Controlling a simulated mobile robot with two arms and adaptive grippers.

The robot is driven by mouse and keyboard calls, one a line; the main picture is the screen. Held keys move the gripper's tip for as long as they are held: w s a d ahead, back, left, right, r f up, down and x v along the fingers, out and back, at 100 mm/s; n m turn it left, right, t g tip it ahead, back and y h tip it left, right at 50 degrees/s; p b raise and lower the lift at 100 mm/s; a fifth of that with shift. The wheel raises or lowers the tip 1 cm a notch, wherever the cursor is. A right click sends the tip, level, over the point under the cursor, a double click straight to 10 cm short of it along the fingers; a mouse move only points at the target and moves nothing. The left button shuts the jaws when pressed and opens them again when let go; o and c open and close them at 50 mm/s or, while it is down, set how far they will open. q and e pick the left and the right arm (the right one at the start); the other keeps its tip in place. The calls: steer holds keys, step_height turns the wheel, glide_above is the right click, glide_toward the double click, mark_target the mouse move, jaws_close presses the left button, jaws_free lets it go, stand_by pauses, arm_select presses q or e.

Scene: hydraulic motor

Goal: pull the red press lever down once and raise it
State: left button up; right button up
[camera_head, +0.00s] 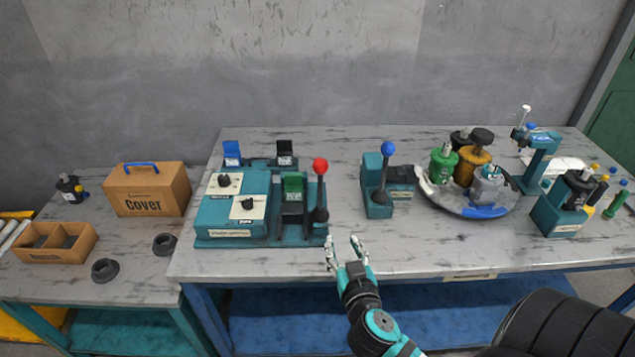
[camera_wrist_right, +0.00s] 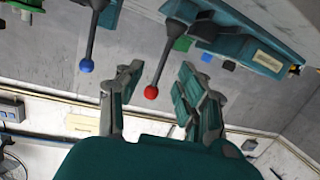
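The red press lever (camera_head: 320,190) stands upright at the right end of the teal press station (camera_head: 232,215), with its red ball knob (camera_head: 320,165) at the top. My right gripper (camera_head: 346,243) is open and empty in front of the station, over the table's front edge, nearer to me than the lever. In the right wrist view the red knob (camera_wrist_right: 151,92) shows in the gap between the open fingers (camera_wrist_right: 158,82), with the lever's dark rod behind it; no contact shows. My left gripper is not in view.
A blue-knobbed lever (camera_head: 388,149) stands on another teal unit to the right. Farther right are a round tray (camera_head: 430,198) of parts and a teal stand (camera_head: 541,150). A cardboard box (camera_head: 147,190) is at the left. Bare tabletop (camera_head: 430,248) lies right of my gripper.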

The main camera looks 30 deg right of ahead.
mark_target(321, 180)
step_height(321, 180, up, 6)
steer(key=w+t, duration=0.2)
steer(key=t, duration=0.1)
arm_select(q)
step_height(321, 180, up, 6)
steer(key=p, duration=0.5)
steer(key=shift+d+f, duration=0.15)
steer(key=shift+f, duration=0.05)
arm_select(e)
steer(key=x, duration=0.5)
steer(key=f+x, duration=0.1)
steer(key=x, duration=1)
steer(key=shift+w+f, duration=0.2)
steer(key=shift+f, duration=0.1)
steer(key=shift+a, duration=0.1)
jaws_close()
steer(key=shift+g, duration=0.3)
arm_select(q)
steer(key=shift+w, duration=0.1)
arm_select(e)
steer(key=shift+w, duration=0.2)
